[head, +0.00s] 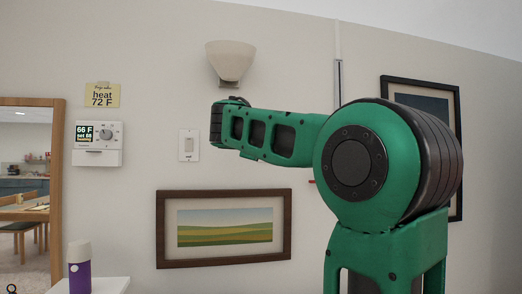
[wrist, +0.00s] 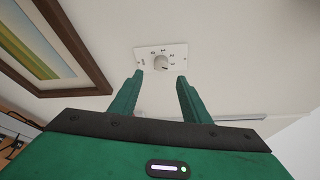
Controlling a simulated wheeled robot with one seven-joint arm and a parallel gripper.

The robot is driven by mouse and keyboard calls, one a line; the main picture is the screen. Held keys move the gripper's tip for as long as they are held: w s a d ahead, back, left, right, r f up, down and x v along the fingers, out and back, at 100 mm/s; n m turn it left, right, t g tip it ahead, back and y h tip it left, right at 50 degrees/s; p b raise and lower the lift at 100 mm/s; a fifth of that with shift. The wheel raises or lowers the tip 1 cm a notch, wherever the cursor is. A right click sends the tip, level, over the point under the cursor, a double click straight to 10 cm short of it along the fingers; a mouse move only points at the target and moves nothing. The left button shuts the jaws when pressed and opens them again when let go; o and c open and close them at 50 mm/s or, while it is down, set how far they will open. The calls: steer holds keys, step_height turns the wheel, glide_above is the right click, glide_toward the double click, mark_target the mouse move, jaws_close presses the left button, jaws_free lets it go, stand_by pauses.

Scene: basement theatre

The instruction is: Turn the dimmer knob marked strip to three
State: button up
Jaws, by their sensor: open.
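A white wall plate (wrist: 150,50) with a round pale dimmer knob (wrist: 161,63) shows in the wrist view, just beyond my fingertips. Small numbers and marks ring the knob; they are too small to read surely, and so is the label. A dark mark seems to show at the knob's lower right. My gripper (wrist: 159,76) is open and empty, its two green fingers apart on either side below the plate, not touching the knob.
A framed landscape (head: 161,228) hangs low on the wall; its frame also shows in the wrist view (wrist: 75,45). A thermostat (head: 98,157), a white switch plate (head: 188,157) and a wall lamp (head: 230,60) are nearby. A purple bottle (head: 80,277) stands on a white surface.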

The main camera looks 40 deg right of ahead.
steer(key=shift+v, duration=1.45)
steer(key=s+a+f+n+g+y, duration=0.1)
steer(key=s+a+f+n+y, duration=0.3)
steer(key=f, duration=0.6)
steer(key=s+d+f+n+g+y, duration=0.1)
steer(key=s+f+n+g, duration=0.3)
steer(key=f, duration=0.6)
steer(key=s+a+f+n+t+y, duration=0.1)
steer(key=s+a+f+n+y, duration=0.15)
steer(key=f+n, duration=0.55)
steer(key=s+a+f+n+g+y, duration=0.3)
steer(key=s+a+f, duration=0.4)
steer(key=s+f, duration=0.3)
steer(key=s+a+f+n+g+y, duration=0.2)
steer(key=s+a+f+n, duration=0.4)
steer(key=s+f, duration=0.4)
step_height(320, 180, down, 3)
steer(key=shift+s+a+r+n+g+y, duration=0.3)
steer(key=shift+a+g+y, duration=0.1)
steer(key=shift+a+y, duration=0.35)
steer(key=shift+d, duration=0.15)
